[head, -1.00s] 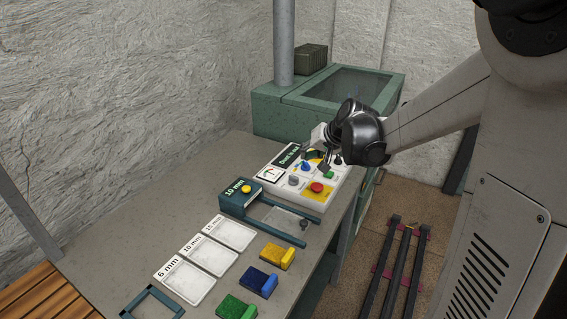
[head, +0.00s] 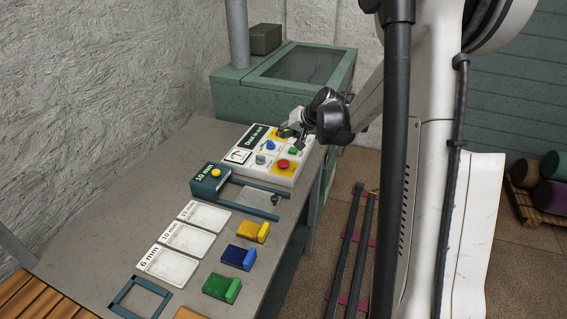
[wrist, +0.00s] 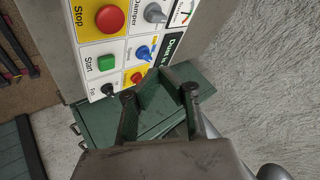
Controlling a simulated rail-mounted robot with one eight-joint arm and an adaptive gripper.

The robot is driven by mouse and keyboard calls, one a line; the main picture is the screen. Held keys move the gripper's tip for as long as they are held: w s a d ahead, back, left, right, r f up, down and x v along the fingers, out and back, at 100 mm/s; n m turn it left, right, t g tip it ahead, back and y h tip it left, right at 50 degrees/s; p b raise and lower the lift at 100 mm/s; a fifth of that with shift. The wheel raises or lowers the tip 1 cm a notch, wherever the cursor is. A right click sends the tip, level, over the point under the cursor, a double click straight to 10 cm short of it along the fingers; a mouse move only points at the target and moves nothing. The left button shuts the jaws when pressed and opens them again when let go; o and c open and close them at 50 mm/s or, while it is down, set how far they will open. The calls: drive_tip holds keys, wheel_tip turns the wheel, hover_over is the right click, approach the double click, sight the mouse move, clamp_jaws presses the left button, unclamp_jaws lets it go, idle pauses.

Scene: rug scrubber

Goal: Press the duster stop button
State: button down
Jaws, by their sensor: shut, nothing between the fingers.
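The white control panel (head: 247,162) lies on the far end of the bench and also shows in the wrist view (wrist: 88,40). Its round red Stop button (wrist: 110,18) sits on a yellow patch at the top of the wrist view. It is also the red button (head: 283,164) at the panel's near right in the head view. The green Start button (wrist: 108,63) is beside it. My gripper (wrist: 163,80) is shut and empty, over the panel's far end by a second, smaller red button (wrist: 137,77). It is apart from Stop; contact with the panel cannot be told.
A blue knob (wrist: 143,53), a grey knob (wrist: 155,13) and a black knob (wrist: 108,89) stand on the panel near my fingers. A green machine (head: 232,84) stands behind it.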

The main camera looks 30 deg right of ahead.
sight(284, 162)
drive_tip(key=shift+f, duration=0.1)
wheel_tip(284, 162, down, 8)
drive_tip(key=b, duration=0.5)
drive_tip(key=shift+f, duration=0.3)
drive_tip(key=shift+f+b, duration=0.1)
drive_tip(key=shift+b, duration=0.3)
idle(0.8)
drive_tip(key=shift+f+b, duration=0.35)
drive_tip(key=shift+b, duration=0.05)
drive_tip(key=shift+f+b, duration=0.5)
idle(0.8)
drive_tip(key=shift+r, duration=0.2)
drive_tip(key=shift+r+p, duration=0.45)
drive_tip(key=shift+r, duration=0.3)
drive_tip(key=shift+r, duration=0.15)
